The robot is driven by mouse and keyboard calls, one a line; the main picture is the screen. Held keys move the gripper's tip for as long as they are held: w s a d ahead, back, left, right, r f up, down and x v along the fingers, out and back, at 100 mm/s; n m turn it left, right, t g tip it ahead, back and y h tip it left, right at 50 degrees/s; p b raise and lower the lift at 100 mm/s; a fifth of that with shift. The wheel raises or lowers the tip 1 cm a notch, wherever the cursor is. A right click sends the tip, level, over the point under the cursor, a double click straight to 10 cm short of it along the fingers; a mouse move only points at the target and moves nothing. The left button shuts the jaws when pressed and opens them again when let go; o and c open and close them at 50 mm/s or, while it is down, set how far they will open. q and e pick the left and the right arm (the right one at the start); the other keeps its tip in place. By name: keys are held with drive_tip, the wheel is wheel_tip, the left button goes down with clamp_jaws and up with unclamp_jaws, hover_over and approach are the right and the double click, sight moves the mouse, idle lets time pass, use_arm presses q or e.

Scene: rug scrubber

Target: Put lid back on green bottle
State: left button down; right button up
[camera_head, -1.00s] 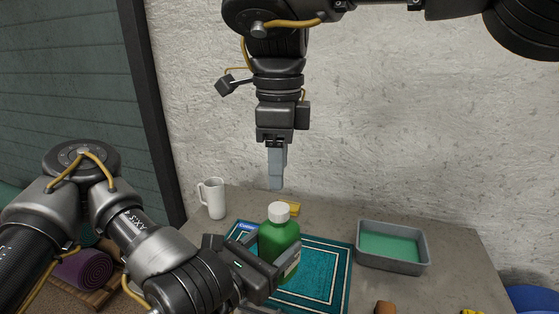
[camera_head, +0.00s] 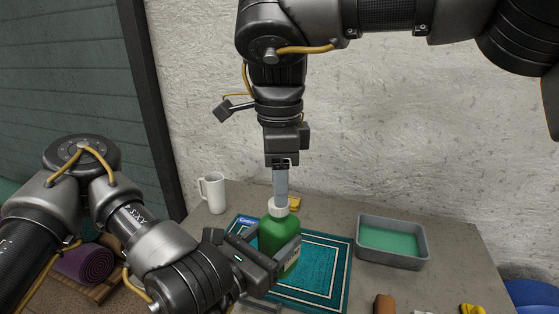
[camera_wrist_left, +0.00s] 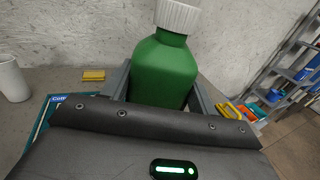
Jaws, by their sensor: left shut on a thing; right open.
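The green bottle (camera_head: 277,236) stands upright over the teal rug, with the white lid (camera_head: 279,206) on its neck. My left gripper (camera_head: 284,258) is shut on the bottle's body from the side. In the left wrist view the bottle (camera_wrist_left: 163,72) sits between the two fingers, and the ribbed white lid (camera_wrist_left: 178,16) shows on top, partly cut off by the frame. My right gripper (camera_head: 281,196) points straight down at the lid from above, its fingertips at or just over the lid. It is open, though its fingers overlap in this view. Whether they touch the lid cannot be told.
The teal rug (camera_head: 325,268) lies on the grey table. A white mug (camera_head: 214,194) stands at the back left and a yellow sponge (camera_head: 294,203) behind the bottle. A grey tray with green inside (camera_head: 362,252) is at right. Small items, including a brown one (camera_head: 384,304), lie at the front right.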

sight(279, 237)
drive_tip(key=shift+f, duration=1.8)
drive_tip(key=c, duration=1)
drive_tip(key=m, duration=1.4)
drive_tip(key=shift+m, duration=0.3)
drive_tip(key=m, duration=1.3)
drive_tip(key=o, duration=1.1)
drive_tip(key=shift+c, duration=0.2)
